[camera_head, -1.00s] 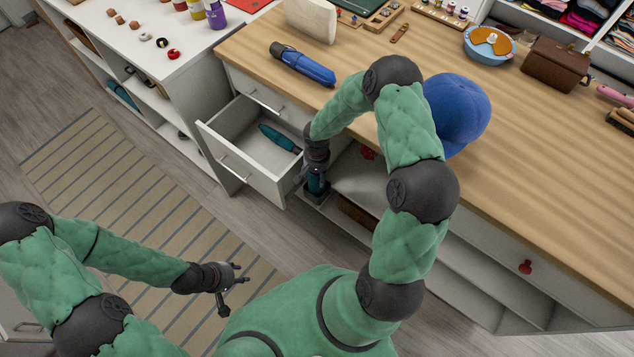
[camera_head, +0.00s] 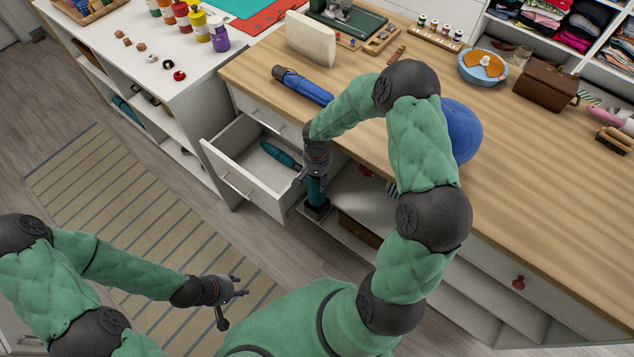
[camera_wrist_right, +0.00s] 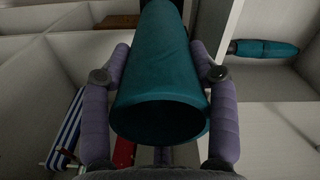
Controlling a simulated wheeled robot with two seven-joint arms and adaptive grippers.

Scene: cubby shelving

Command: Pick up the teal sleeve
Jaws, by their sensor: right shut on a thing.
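The teal sleeve (camera_head: 316,190) is a hollow tube. It stands roughly upright below my right gripper (camera_head: 316,172), beside the open drawer and in front of the shelf opening. In the right wrist view the sleeve (camera_wrist_right: 160,65) runs between the two purple fingers of my right gripper (camera_wrist_right: 168,85), its dark open end toward the camera. The gripper is shut on it. A dark squarish piece shows at its lower end in the head view; I cannot tell whether it rests on anything. My left gripper (camera_head: 228,295) is open and empty over the striped rug.
The open drawer (camera_head: 240,185) holds a teal and dark item (camera_head: 281,155). A blue umbrella-like item (camera_head: 303,86) and a blue cap (camera_head: 462,130) lie on the wooden counter (camera_head: 540,180). In the wrist view, a striped item (camera_wrist_right: 66,130) lies left of the fingers.

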